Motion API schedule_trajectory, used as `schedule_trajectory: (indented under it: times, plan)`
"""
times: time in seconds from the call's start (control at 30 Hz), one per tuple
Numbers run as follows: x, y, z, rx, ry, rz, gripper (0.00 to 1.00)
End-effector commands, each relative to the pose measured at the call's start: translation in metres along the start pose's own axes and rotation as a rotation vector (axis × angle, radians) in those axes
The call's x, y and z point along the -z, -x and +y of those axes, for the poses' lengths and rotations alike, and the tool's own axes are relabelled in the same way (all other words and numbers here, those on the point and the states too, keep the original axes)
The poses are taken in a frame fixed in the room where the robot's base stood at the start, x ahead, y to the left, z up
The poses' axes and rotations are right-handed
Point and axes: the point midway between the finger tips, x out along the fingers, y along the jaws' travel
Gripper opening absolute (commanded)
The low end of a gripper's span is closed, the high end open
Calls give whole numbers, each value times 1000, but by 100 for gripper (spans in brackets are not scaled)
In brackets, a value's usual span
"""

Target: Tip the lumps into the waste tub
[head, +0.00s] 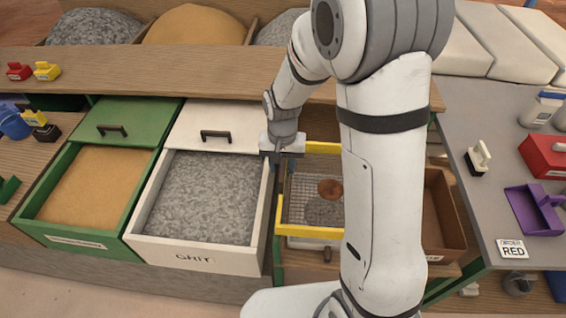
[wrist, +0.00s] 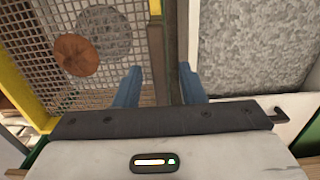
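A yellow-framed sieve (head: 310,232) with wire mesh lies right of the grit drawer; it also shows in the wrist view (wrist: 30,98). A reddish-brown lump (head: 329,189) rests on the mesh, also in the wrist view (wrist: 77,55). Beside it is a round grey patch (head: 325,212), whether lump or grit I cannot tell. My gripper (head: 279,160) is at the sieve's left rear side. In the wrist view its blue fingers (wrist: 158,90) stand apart, near the sieve's side bar, with no visible grip. A brown open tub (head: 456,232), probably the waste tub, is right of my arm and partly hidden.
Left of the sieve are the open white grit drawer (head: 268,225) and an open green drawer (head: 128,225) of sand. A wooden shelf (head: 150,60) runs behind. The grey side table (head: 460,105) at right holds a purple scoop (head: 527,208) and a red box (head: 545,155). My arm covers the sieve's right part.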

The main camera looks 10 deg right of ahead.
Motion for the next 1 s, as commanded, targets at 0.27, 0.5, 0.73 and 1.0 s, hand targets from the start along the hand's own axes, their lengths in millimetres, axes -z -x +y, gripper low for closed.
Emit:
schedule_trajectory:
  times: [0.27, 0.5, 0.73, 1.0]
  plan:
    - [0, 0, 0, 0, -1, 0, 28]
    - [0, 0, 1, 0, -1, 0, 9]
    - [0, 0, 1, 0, -1, 0, 0]
    - [0, 1, 1, 1, -2, 0, 0]
